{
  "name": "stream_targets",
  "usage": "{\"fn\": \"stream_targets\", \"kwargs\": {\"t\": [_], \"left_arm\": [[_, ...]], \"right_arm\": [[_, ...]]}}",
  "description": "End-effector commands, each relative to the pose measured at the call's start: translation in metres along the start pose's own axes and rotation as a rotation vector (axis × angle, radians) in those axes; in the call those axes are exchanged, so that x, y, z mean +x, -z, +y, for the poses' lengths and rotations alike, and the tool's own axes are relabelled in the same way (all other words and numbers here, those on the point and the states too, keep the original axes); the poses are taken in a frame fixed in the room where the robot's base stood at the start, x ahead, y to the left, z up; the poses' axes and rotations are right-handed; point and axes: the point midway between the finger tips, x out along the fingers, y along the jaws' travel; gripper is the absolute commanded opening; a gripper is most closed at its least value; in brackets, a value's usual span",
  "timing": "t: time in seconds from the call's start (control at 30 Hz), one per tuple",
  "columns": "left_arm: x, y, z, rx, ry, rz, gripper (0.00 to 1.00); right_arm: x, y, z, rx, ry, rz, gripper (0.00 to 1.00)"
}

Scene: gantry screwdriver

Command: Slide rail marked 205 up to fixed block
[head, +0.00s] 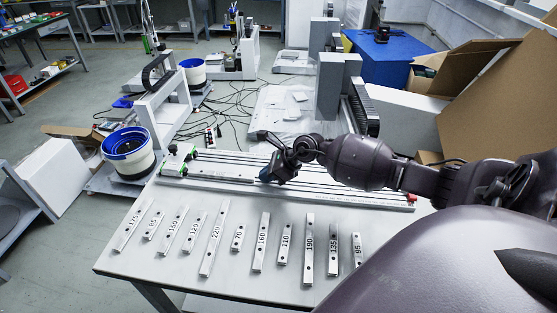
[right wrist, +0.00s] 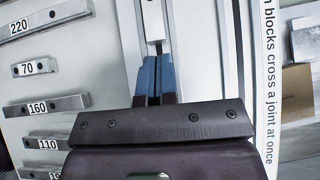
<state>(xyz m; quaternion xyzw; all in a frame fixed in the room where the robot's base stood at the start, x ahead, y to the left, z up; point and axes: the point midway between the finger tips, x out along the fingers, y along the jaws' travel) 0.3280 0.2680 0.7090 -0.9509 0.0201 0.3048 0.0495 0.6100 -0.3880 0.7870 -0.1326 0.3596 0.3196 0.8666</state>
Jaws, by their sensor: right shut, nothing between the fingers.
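A pale rail (head: 225,178) lies in the long slotted fixture (head: 390,201) at the back of the table; no number is legible on it, and no rail in the front row reads 205. It also shows in the right wrist view (right wrist: 152,20), its near end just beyond my fingertips. A block with green parts (head: 172,171) is at the fixture's left end, possibly the fixed block. My right gripper (head: 265,176) is shut and empty, low over the fixture at the rail's right end; its blue fingers (right wrist: 155,78) are together. I cannot tell whether they touch the rail. My left gripper is out of view.
Several numbered rails, such as the 220 rail (head: 214,238) and the 190 rail (head: 309,248), lie in a row along the table front. A grey gantry column (head: 330,88) stands behind the fixture. A white bucket with blue rim (head: 128,155) stands left.

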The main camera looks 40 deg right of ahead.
Motion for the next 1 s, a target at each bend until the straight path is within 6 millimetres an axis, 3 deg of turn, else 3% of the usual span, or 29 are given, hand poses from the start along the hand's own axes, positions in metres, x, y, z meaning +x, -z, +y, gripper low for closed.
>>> {"fn": "stream_targets", "kwargs": {"t": [1.0], "left_arm": [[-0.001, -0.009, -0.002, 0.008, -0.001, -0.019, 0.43]], "right_arm": [[0.025, -0.027, 0.001, 0.000, -0.002, -0.005, 0.00]]}}
